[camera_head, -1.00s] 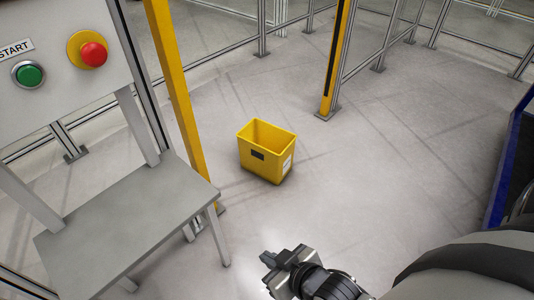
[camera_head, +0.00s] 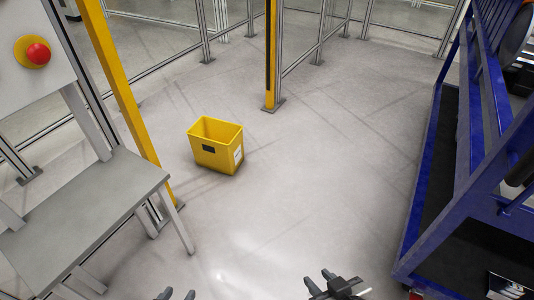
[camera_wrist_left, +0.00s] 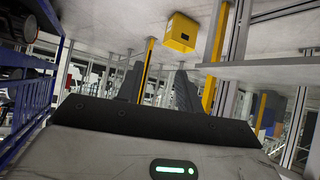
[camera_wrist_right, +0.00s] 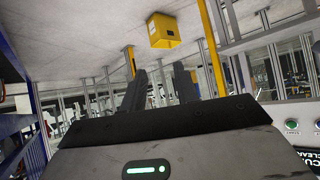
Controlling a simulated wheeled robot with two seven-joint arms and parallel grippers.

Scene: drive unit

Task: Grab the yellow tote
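The yellow tote (camera_head: 217,147) stands upright on the grey floor, left of centre in the head view. It is open at the top, with a dark patch on its front and a white label on its right side. It also shows near the top of the left wrist view (camera_wrist_left: 181,34) and of the right wrist view (camera_wrist_right: 163,30). My left gripper (camera_head: 177,294) is at the bottom edge of the head view, its fingers apart and empty. My right gripper (camera_head: 322,283) is to its right, also open and empty. Both are apart from the tote.
A grey table (camera_head: 85,215) stands left of the tote, below a panel with a red button (camera_head: 38,54). A yellow post (camera_head: 125,100) rises between table and tote. Another yellow post (camera_head: 271,60) stands behind. A blue rack (camera_head: 425,215) lines the right. The floor between is clear.

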